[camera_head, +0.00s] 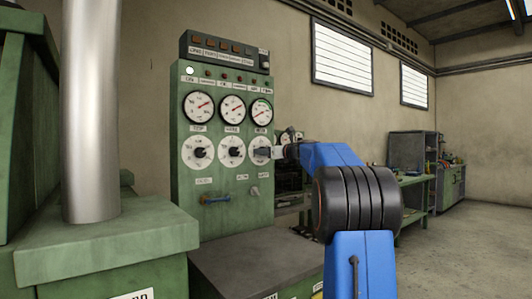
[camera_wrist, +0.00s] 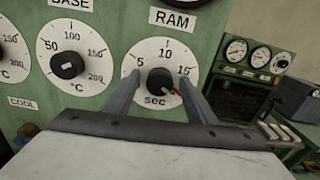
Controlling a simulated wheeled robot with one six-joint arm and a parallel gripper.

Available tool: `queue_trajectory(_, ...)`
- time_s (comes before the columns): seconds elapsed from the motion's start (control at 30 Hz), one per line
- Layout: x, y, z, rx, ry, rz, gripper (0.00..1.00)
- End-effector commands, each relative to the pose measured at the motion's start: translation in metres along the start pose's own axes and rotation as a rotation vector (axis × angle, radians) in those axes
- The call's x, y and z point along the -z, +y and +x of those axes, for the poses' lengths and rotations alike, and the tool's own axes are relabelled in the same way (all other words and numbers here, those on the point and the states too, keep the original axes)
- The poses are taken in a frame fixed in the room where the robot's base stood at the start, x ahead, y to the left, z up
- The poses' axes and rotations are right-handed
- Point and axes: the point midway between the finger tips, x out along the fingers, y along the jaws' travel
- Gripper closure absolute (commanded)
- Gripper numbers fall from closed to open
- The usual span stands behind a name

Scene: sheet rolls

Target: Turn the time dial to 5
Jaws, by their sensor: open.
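The time dial (camera_wrist: 150,57) is a round white dial marked 5, 10, 15 and "sec", under the RAM label in the wrist view. Its black knob (camera_wrist: 160,80) has a red pointer mark at the lower right, below the 15. In the head view the time dial (camera_head: 261,142) is the rightmost of the lower row, partly covered by my gripper (camera_head: 257,153). My gripper (camera_wrist: 159,79) is open in the wrist view. Its two fingers stand left and right of the knob; I cannot tell whether either touches it.
The middle temperature dial (camera_wrist: 68,64) sits just left of the time dial. Another dial (camera_head: 197,152) is at the far left of the row. A blue handle (camera_head: 216,200) and a small lever (camera_head: 255,190) are below on the green panel. A dark ledge (camera_head: 250,255) juts out beneath.

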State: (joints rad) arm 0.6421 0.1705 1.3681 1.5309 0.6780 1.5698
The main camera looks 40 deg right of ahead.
Motion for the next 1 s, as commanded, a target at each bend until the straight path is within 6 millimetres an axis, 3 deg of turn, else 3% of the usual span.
queue_trajectory(0.07, 0.0, 0.0, -0.0001, 0.0, 0.0, 0.0, 0.51)
queue_trajectory(0.23, 0.0001, -0.0001, -0.0002, 0.0, 0.0, 0.0, 0.9)
queue_trajectory(0.67, 0.0002, 0.0001, -0.0003, 0.0, 0.0, -0.072, 0.9)
queue_trajectory(1.0, 0.0004, 0.0006, -0.0003, 0.0, 0.001, -0.336, 0.9)
